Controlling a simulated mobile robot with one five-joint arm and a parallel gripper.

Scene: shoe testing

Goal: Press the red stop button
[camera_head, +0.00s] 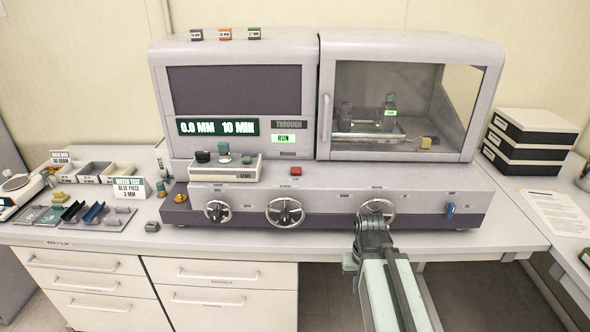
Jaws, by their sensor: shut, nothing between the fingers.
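The red stop button (296,171) is a small red block on the top ledge of the grey testing machine's front panel, left of the glass door. My gripper (373,222) is shut and empty in front of the rightmost round knob (378,205), to the right of and lower than the button. It is apart from the button. Whether it touches the knob cannot be told. The display (218,127) reads 0.0 MM and 10 MIN, and a green RUN sign (283,139) is lit.
Two more round knobs (285,213) and a blue switch (450,210) sit along the front panel. A small keyed unit (224,168) stands left of the button. Trays and samples (85,217) fill the bench's left. Black-and-white boxes (530,128) and paper lie right.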

